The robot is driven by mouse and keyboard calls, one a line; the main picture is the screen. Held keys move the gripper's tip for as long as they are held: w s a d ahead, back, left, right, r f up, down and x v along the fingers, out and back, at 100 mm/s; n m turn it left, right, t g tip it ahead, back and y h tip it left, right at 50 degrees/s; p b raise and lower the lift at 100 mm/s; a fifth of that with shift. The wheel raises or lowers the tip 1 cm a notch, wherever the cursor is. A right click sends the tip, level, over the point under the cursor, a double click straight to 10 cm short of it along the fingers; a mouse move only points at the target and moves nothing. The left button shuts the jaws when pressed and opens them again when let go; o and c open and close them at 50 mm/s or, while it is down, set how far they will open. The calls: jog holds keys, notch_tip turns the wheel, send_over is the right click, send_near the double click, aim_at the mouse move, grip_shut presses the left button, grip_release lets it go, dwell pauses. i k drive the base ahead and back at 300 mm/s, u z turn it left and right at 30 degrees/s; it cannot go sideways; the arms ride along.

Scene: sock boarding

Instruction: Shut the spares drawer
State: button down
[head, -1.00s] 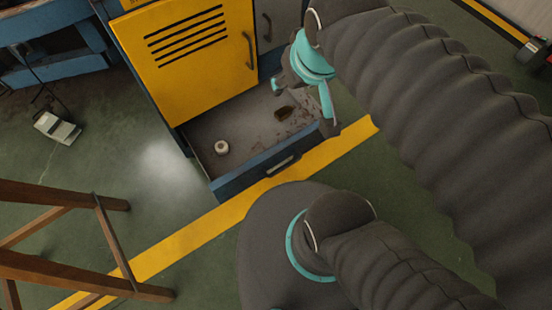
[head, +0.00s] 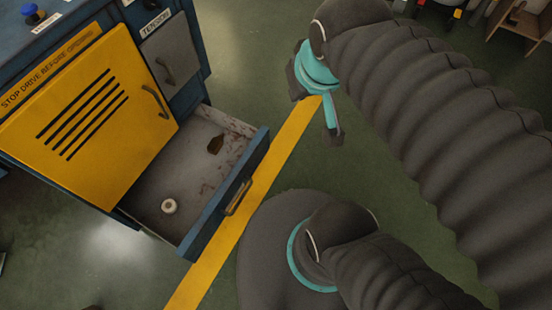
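The spares drawer is pulled out from the blue cabinet, below the yellow door. Its blue front (head: 228,190) carries a bronze handle (head: 238,197). Inside, a small white roll-like ring (head: 169,206) and a dark brown piece (head: 216,144) lie on the worn grey bottom. My gripper (head: 314,111), teal and dark grey, hangs to the upper right of the drawer front, apart from it in the picture. Its fingers look spread, with nothing seen between them.
The yellow slatted door (head: 95,110) and the grey door (head: 172,60) beside it look closed. A yellow floor line (head: 284,140) runs past the drawer front. Green floor (head: 255,50) lies open right of the cabinet. A wooden stand (head: 520,22) is at the top right.

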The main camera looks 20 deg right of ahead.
aim_at(205, 186)
jog(key=z, duration=0.65)
jog(key=k, duration=1)
jog(key=u, duration=1.4)
